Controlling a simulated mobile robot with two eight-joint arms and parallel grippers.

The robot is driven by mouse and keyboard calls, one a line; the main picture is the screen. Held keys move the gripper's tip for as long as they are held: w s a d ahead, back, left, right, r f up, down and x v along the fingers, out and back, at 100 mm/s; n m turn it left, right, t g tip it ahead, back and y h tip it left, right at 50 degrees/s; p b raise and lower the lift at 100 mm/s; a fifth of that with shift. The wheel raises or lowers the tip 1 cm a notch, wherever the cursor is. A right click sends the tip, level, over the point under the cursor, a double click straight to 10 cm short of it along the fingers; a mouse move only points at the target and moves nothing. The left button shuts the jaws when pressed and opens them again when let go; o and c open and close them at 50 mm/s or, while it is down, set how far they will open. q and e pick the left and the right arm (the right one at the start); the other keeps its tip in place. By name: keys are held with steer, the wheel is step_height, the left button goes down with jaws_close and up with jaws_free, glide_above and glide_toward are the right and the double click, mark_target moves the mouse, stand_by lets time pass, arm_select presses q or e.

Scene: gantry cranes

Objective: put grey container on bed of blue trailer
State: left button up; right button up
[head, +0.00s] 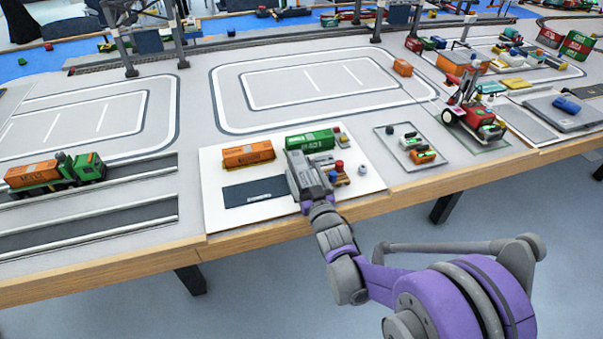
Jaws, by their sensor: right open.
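My right gripper (297,165) is over the white board (215,165), just in front of the green container, with its fingers pointing away from me. It is open; its fingertips are small and partly merge with what lies beneath. I cannot make out a grey container apart from the grey gripper, which may hide part of the board. A dark blue-grey flat rectangle (255,191) lies on the board left of the gripper; I cannot tell whether it is the blue trailer. My left gripper is not in view.
An orange container (248,154) and a green container (310,141) stand at the board's back. A green truck (75,172) with an orange load stands left. A red crane vehicle (468,110) stands right. The looped road behind is mostly clear.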

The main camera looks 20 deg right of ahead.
steer(key=shift+w, duration=0.2)
jaws_close()
stand_by(0.3)
